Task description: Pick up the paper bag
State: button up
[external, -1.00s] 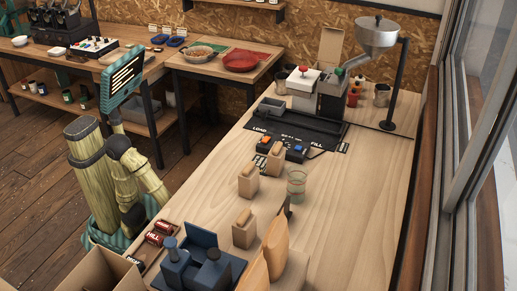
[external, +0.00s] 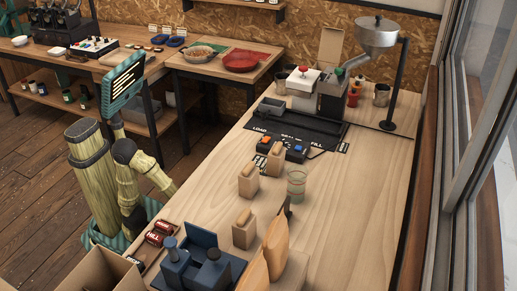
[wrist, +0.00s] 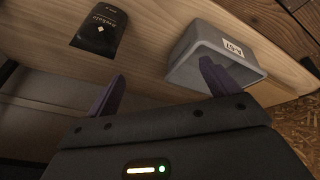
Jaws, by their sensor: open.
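A dark flat bag (wrist: 100,32) with pale printing lies on a light wooden board at the upper left of the wrist view. My gripper (wrist: 163,86) is open and empty, its two purple fingers apart. The left finger points toward the bag, with a gap between them in the picture. The right finger overlaps a grey bin. In the external view my gripper is hidden beyond the near bench's left edge. That bench carries small tan paper bags (external: 248,186), (external: 275,164), (external: 243,236) and larger tan bags (external: 275,246), all standing upright.
The grey bin (wrist: 190,72) with a white label stands beside the dark bag. In the external view, a glass (external: 296,187), a black tray (external: 300,130) and a metal hopper (external: 377,38) stand on the bench (external: 345,220). A cardboard box (external: 92,270) is at the lower left.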

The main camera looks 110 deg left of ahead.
jog(key=s+a+r+n+y+p, duration=0.15)
jog(key=a+n+y, duration=0.25)
jog(key=a+n, duration=0.75)
jog(key=s+a+r+n+y+p, duration=0.15)
jog(key=a+r+n+y, duration=0.35)
jog(key=a, duration=1.2)
jog(key=s+a+r+n+g+y+p, duration=0.6)
jog(key=s+a+r+p, duration=0.1)
jog(key=s+a+r, duration=0.7)
notch_tip(320, 180, up, 16)
jog(key=w+a+m+t+y+p, duration=0.1)
jog(key=w+a+m+y+p, duration=0.1)
jog(key=m+y+p, duration=0.55)
jog(key=w+d+r+m+t+h+p, duration=0.3)
jog(key=w+r+m+t+p, duration=0.45)
jog(key=m+p, duration=0.3)
jog(key=w+d+m+t+h+p, duration=0.9)
jog(key=w+d+m+h+p, duration=0.15)
jog(key=w, duration=0.35)
jog(key=w+d+m+t+h+p, duration=0.1)
jog(key=w+d+t+h+p, duration=0.1)
jog(key=d+h+p, duration=0.3)
jog(key=d+h, duration=0.4)
jog(key=d, duration=0.4)
jog(key=shift+d+r, duration=0.15)
jog(key=shift+r, duration=0.1)
